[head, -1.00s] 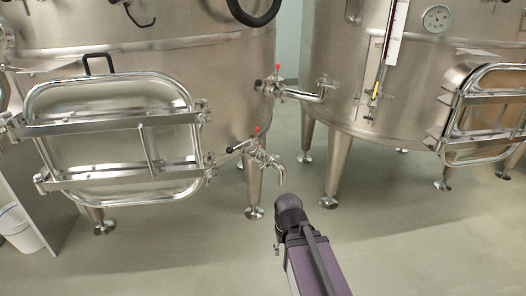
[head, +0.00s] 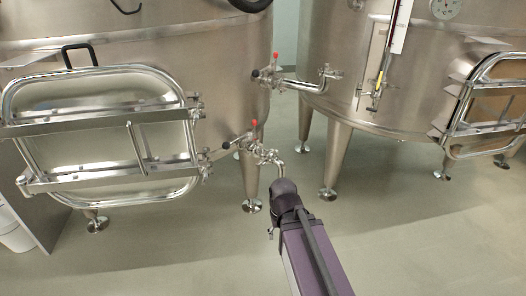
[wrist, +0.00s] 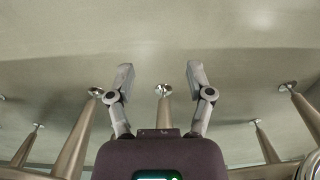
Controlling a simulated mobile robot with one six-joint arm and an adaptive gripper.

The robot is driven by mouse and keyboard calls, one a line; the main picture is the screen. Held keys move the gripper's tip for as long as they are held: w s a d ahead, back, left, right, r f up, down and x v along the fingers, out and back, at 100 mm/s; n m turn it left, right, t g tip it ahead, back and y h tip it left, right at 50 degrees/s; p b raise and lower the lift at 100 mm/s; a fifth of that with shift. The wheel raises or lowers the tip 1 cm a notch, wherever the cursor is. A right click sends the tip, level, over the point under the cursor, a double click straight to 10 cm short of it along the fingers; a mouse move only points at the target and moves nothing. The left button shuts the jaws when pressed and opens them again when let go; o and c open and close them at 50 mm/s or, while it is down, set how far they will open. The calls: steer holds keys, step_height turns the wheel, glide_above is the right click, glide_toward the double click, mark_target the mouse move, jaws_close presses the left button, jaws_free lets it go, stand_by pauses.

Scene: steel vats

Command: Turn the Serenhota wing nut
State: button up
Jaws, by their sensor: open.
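No label reading Serenhota is legible, and I cannot pick out a wing nut for certain. The left vat (head: 215,85) has an oval steel door (head: 90,130) with crossbars and small fastening hardware (head: 203,165) at its right side, too small to tell apart. A red-tipped outlet valve (head: 262,152) sits low on that vat, just beyond my arm's end in the picture. In the wrist view my gripper (wrist: 160,76) is open and empty, its two fingers spread, with floor and vat legs behind. In the head view my arm hides most of it.
A second red-tipped valve (head: 270,73) and a pipe (head: 305,84) stick out above. The right vat (head: 365,100) carries a gauge, a thermometer and another door (head: 495,105). Steel legs (head: 335,160) stand on the floor. The floor in front (head: 430,240) is clear.

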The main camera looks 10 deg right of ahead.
steer(key=shift+o, duration=0.9)
steer(key=shift+w+r, duration=0.1)
steer(key=shift+r, duration=0.05)
steer(key=n+t+y+p, duration=0.2)
steer(key=n+t+p, duration=0.3)
steer(key=p, duration=1.8)
glide_toward(263, 151)
step_height(263, 151, up, 4)
steer(key=d+n+g, duration=0.1)
steer(key=shift+s+d, duration=0.15)
steer(key=shift+s, duration=0.1)
steer(key=b+x, duration=1.2)
steer(key=x, duration=0.1)
steer(key=shift+a+f, duration=0.3)
